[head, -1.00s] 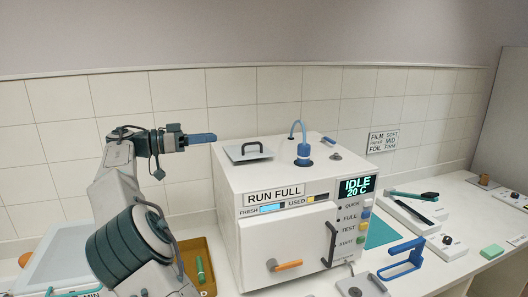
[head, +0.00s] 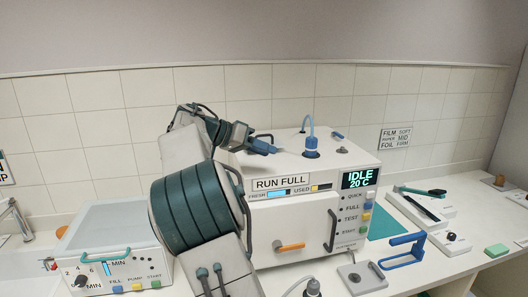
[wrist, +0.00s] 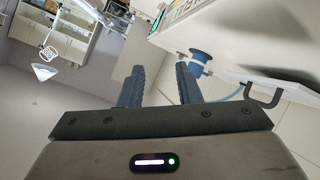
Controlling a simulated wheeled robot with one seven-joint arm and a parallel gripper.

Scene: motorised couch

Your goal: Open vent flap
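The white boxy machine (head: 296,215) stands on the counter. No part is labelled as the vent flap. A pale flat lid with a dark bar handle (wrist: 264,98) shows at the right of the wrist view, beside the gripper fingers. In the head view this lid is largely hidden behind my arm and gripper. My gripper (head: 271,147) is over the left part of the machine top. In the wrist view my gripper (wrist: 160,72) has its two fingers apart with nothing between them. Touching cannot be told.
A blue capped fitting with a hose (head: 311,145) rises from the machine top, right of my gripper. A blue stand (head: 402,252) is at the right.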

